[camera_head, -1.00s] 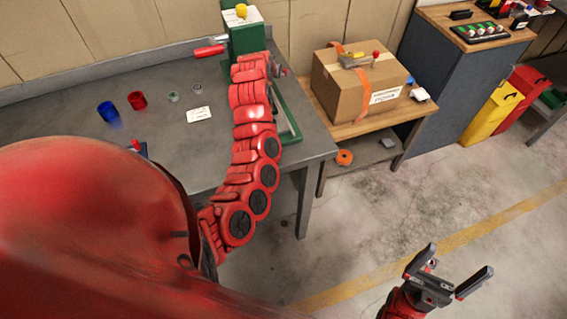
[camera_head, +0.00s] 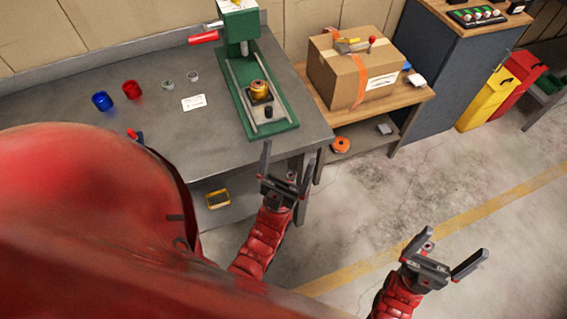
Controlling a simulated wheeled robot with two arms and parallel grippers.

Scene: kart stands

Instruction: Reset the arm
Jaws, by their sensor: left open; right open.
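My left gripper (camera_head: 284,170) is open and empty, in front of the grey bench's front edge and below the green press (camera_head: 256,100). Its red arm comes up from the bottom. My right gripper (camera_head: 442,256) is open and empty over the bare floor at the lower right. Nothing touches either pair of fingers. A gold and orange round piece (camera_head: 260,88) sits on the press base, clear of my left gripper.
The grey bench (camera_head: 150,75) carries a blue cup (camera_head: 102,101), a red cup (camera_head: 131,90) and a white card (camera_head: 193,102). A cardboard box (camera_head: 350,72) stands on a wooden table to the right. The floor (camera_head: 450,170) at right is clear.

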